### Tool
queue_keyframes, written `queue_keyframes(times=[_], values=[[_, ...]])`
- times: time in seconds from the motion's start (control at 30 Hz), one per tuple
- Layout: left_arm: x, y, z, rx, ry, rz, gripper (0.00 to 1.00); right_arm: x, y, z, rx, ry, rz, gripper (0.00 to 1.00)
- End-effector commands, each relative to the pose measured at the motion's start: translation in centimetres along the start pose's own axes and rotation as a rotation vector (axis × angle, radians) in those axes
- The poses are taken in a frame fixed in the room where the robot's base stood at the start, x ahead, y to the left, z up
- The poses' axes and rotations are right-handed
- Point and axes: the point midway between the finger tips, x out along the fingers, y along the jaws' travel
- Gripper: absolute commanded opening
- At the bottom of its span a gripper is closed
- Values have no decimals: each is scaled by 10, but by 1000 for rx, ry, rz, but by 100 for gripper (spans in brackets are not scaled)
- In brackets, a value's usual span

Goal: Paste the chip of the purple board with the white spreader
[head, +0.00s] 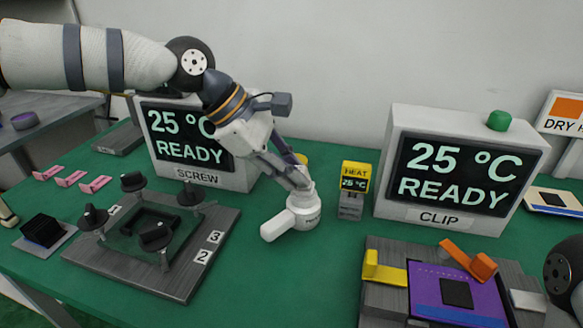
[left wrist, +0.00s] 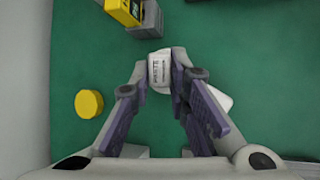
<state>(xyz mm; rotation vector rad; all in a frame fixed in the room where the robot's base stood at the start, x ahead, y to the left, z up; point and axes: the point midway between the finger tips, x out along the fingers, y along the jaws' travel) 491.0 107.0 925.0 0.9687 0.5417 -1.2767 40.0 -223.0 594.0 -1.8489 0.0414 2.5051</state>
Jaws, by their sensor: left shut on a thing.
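The white spreader (head: 303,216) is a white round body with printed lettering and a thick white stub (head: 278,227) pointing left, near the table's middle. My left gripper (head: 299,186) reaches down onto its top and is shut on it. In the left wrist view the lettered body (left wrist: 160,72) shows between the fingertips, and the stub is partly hidden behind the right finger. The purple board (head: 425,300) lies on a grey fixture at front right, with a dark square chip (head: 457,292) on it. My right gripper is out of view.
The board's fixture has a yellow clamp (head: 385,270) and an orange lever (head: 470,260). A CLIP display (head: 455,170) and a small yellow HEAT unit (head: 356,178) stand behind. A knobbed fixture (head: 150,245) is at left.

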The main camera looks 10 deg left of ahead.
Motion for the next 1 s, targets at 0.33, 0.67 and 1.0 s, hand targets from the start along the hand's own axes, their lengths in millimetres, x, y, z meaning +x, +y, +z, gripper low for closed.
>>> queue_keyframes(times=[0.33, 0.67, 1.0], values=[[-12, 4, 8, 2, 1, 1, 0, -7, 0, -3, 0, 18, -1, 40], [-40, 14, 26, 3, 1, 3, 0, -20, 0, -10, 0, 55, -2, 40], [-57, 20, 36, 0, 1, -1, 0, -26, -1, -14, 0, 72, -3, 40]])
